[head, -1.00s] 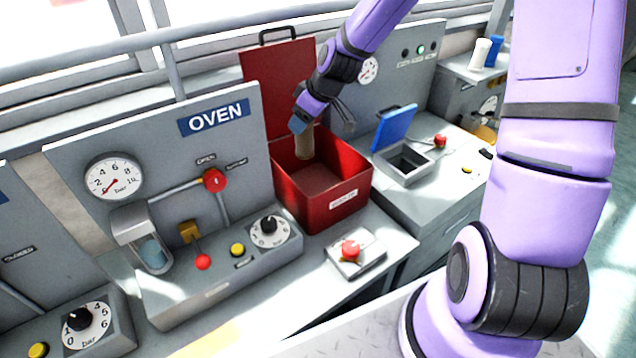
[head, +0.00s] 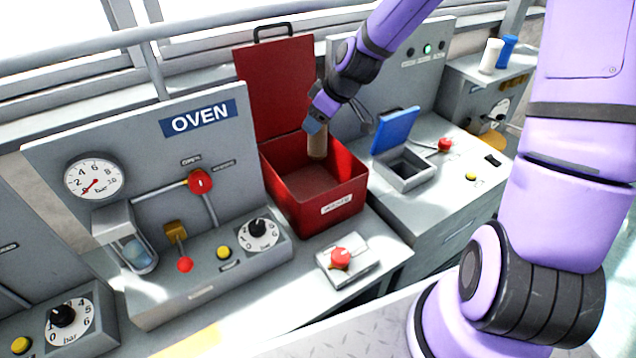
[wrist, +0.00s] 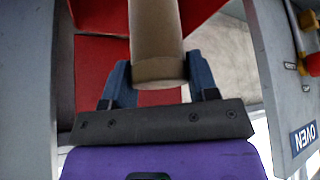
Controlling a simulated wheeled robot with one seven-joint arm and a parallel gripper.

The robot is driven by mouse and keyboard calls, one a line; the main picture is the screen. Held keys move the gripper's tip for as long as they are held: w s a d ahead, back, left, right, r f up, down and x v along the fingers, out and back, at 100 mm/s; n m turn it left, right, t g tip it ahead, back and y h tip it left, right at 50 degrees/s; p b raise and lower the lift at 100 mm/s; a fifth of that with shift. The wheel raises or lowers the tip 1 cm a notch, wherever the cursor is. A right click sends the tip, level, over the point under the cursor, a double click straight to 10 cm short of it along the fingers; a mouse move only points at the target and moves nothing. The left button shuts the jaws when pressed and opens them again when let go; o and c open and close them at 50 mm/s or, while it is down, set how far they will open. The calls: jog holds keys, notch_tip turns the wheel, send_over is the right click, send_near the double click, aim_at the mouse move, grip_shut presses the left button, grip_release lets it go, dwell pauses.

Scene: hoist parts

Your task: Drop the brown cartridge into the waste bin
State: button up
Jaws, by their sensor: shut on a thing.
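The brown cartridge (head: 317,144) is a tan-brown cylinder, held upright in the head view. My gripper (head: 314,126) is shut on it near its upper end. In the wrist view the cartridge (wrist: 156,45) stands between the two blue fingers of my gripper (wrist: 158,80). The waste bin (head: 330,205) is a red open box with its lid (head: 275,90) raised at the back. The cartridge is over the bin's opening, its lower end at about rim height in the picture. Its exact depth cannot be told. Red bin walls (wrist: 103,60) show behind it in the wrist view.
The oven panel (head: 200,150) with gauge and valves stands left of the bin. A box with a raised blue lid (head: 396,130) and a square opening is to the right. A red button box (head: 345,260) sits in front of the bin.

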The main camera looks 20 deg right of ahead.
aim_at(317, 138)
jog(key=shift+f, duration=2.75)
jog(key=o, duration=1.3)
jog(key=shift+v, duration=5.35)
